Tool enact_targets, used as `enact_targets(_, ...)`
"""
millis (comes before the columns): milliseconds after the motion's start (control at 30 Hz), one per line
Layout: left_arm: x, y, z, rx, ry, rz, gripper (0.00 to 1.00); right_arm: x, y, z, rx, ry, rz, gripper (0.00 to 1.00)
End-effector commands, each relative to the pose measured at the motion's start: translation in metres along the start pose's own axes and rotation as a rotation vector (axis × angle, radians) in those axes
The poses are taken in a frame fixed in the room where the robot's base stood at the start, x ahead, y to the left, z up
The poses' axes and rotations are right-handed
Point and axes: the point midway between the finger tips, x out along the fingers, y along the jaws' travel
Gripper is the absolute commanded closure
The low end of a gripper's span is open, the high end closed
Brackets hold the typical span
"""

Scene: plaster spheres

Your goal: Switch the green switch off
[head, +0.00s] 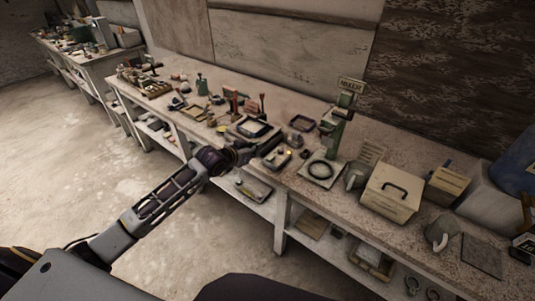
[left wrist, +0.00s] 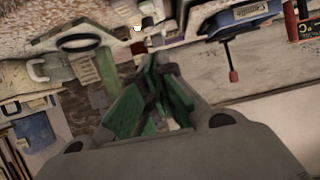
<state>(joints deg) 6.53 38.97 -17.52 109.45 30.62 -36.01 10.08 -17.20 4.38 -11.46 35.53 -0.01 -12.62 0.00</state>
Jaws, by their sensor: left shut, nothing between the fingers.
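My left arm reaches to the front edge of the long workbench, and my left gripper (head: 246,149) is shut there with nothing in it. It also shows in the left wrist view (left wrist: 159,62), its green-padded fingers together. I cannot make out a green switch for certain; the box's controls are too small to tell. My right gripper is not in view.
A lidded pale box (head: 390,194) is farther right. The floor at left is clear.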

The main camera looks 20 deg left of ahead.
Motion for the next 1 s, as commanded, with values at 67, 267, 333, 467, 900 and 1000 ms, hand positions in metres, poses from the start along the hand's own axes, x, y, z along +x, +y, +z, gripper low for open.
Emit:
enact_targets(67,0.006,0.0,-0.001,-0.002,0.001,0.0,1.0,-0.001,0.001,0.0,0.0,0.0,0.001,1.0)
enact_targets(267,0.024,0.0,-0.002,-0.001,0.002,0.0,1.0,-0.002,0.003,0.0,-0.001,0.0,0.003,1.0)
enact_targets(333,0.03,0.0,-0.001,-0.001,0.001,0.0,1.0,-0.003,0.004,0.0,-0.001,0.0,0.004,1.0)
enact_targets(467,0.041,0.001,-0.001,-0.001,0.0,0.0,1.0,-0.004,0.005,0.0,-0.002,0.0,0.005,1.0)
enact_targets(900,0.077,0.0,-0.001,0.0,0.001,0.0,1.0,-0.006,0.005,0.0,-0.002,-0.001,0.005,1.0)
enact_targets(1000,0.084,0.0,-0.001,0.0,0.001,0.0,1.0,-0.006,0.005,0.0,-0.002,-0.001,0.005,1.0)
